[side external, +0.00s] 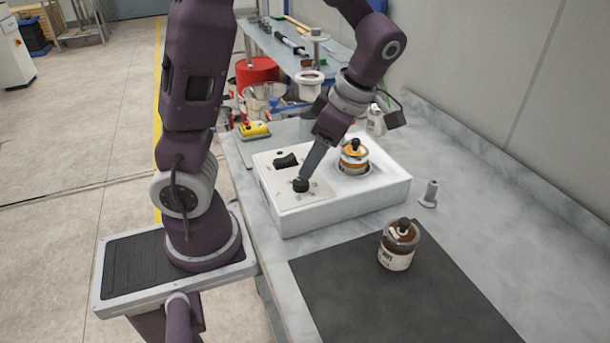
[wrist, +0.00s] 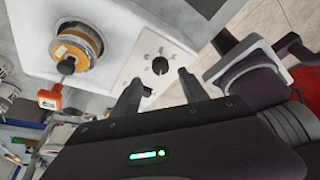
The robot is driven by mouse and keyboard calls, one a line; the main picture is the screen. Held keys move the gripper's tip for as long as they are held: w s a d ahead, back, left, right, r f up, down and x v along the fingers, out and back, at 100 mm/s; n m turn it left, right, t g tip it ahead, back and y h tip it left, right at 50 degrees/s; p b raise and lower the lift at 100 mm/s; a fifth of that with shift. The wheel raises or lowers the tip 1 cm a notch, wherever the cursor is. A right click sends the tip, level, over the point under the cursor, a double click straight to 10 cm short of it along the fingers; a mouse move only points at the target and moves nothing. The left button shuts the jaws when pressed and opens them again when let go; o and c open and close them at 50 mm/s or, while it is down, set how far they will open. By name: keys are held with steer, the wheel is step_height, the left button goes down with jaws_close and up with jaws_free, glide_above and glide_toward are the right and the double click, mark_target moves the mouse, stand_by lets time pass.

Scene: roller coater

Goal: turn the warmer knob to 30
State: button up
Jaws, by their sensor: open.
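The white warmer box (side external: 345,205) stands on the grey bench. Its black knob (side external: 300,186) sits on a light dial panel near the box's left end; the scale marks are too small to read. The knob also shows in the wrist view (wrist: 160,66), just beyond and between my fingertips. My gripper (side external: 304,175) points down at the knob from above, with its fingers apart (wrist: 159,77) and nothing held. I cannot tell whether a finger touches the knob. The knob's pointer direction is not clear.
A black rocker switch (side external: 286,160) is behind the knob. A jar (side external: 354,156) sits in the warmer's round well. Another jar (side external: 397,250) stands on the dark mat (side external: 345,300). A small grey metal piece (side external: 430,192) stands right of the box.

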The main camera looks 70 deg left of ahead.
mark_target(302, 181)
steer(key=x, duration=0.6)
jaws_close()
